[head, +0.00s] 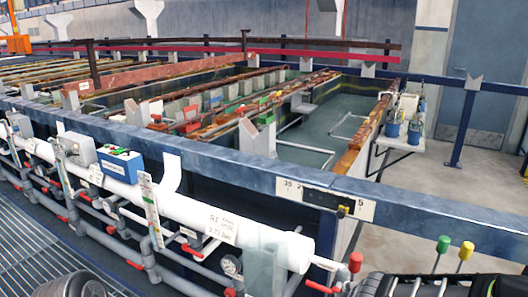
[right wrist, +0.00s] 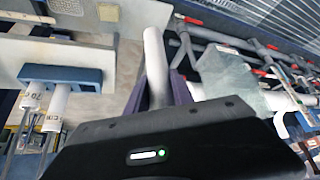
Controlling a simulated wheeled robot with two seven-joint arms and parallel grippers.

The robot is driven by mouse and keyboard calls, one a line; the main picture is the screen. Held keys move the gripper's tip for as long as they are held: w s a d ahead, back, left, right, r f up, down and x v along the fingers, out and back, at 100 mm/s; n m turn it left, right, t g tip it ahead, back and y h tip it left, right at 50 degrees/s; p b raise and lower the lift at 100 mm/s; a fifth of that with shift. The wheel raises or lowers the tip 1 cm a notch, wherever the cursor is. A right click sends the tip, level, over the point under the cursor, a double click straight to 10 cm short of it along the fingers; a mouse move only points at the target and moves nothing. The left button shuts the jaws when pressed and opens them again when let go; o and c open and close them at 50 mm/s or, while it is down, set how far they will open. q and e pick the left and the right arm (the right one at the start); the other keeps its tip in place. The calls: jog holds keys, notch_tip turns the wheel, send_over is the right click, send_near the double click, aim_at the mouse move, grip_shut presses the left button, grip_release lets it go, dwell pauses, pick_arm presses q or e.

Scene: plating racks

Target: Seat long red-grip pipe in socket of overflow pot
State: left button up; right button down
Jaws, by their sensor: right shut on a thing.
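My right gripper (right wrist: 158,90) is shut on a light grey pipe (right wrist: 154,50), which runs up between its two dark fingers in the right wrist view. No red grip shows on that part of the pipe; the rest is hidden by the gripper body. I cannot tell whether the red knob belongs to the held pipe. I cannot make out the overflow pot or its socket. My left gripper is not in view.
A thick white pipe (head: 190,212) with red-handled valves runs along the blue tank rail (head: 235,164). A blue box (head: 122,165) sits on it. A blue holder with white cylinders (right wrist: 58,103) is at left in the right wrist view. Open floor (head: 455,190) lies at right.

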dwell(0.5)
jog(key=shift+w+r, duration=0.2)
jog(key=shift+r, duration=1.1)
jog(key=shift+w+r, duration=0.15)
jog(key=shift+r, duration=1.1)
